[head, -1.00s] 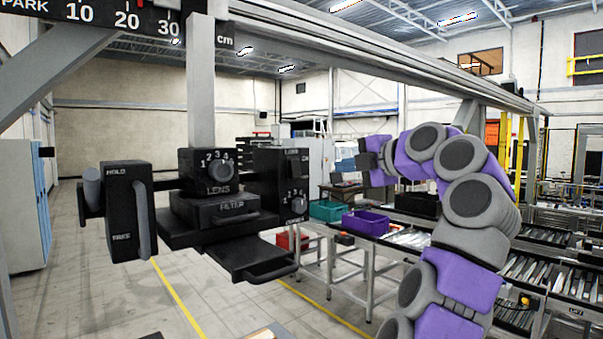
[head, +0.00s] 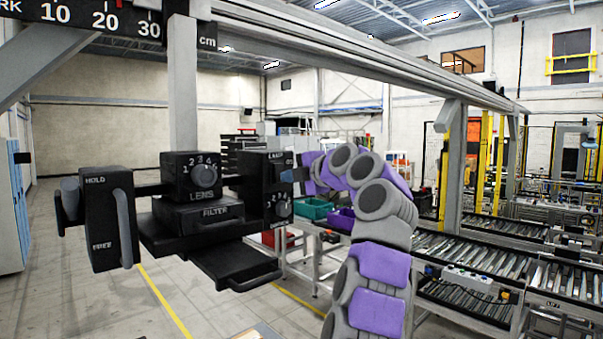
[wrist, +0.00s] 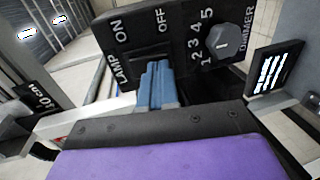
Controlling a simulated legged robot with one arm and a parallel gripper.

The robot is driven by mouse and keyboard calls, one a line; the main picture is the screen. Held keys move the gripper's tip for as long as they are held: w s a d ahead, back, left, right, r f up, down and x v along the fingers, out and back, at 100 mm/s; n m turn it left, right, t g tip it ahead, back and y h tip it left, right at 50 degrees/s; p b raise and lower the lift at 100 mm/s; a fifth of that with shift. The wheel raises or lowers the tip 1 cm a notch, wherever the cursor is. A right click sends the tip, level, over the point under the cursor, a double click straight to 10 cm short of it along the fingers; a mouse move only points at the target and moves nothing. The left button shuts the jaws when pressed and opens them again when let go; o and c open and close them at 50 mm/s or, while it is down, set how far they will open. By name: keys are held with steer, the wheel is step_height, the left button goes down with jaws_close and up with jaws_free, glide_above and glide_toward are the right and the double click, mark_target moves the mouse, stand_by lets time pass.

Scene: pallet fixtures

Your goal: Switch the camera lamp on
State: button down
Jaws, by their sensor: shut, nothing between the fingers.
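The black lamp panel (wrist: 180,38) fills the top of the wrist view, with LAMP, ON, OFF and DIMMER lettering. A dark switch (wrist: 148,54) shows below the ON and OFF labels, partly hidden by my fingers. My gripper (wrist: 157,75) is shut, its blue fingers side by side and empty, right at the switch; I cannot tell whether they touch it. In the head view the lamp panel (head: 270,190) is at the right end of the camera unit, and my gripper (head: 291,174) is at its right side.
The dimmer knob (wrist: 232,42) sits close to the right of my fingers in the wrist view. The lens box (head: 195,178), the filter drawer (head: 208,214) and the HOLD/FREE lever block (head: 104,220) are left of the panel. A conveyor (head: 470,250) stands behind on the right.

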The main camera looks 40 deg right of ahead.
steer(key=shift+w+f, duration=0.1)
steer(key=shift+w, duration=0.25)
steer(key=shift+f, duration=0.1)
steer(key=t+b, duration=0.2)
steer(key=b, duration=0.1)
steer(key=t+b, duration=0.1)
steer(key=b, duration=0.1)
steer(key=shift+w+f, duration=0.25)
steer(key=shift+f, duration=0.15)
steer(key=shift+a, duration=0.1)
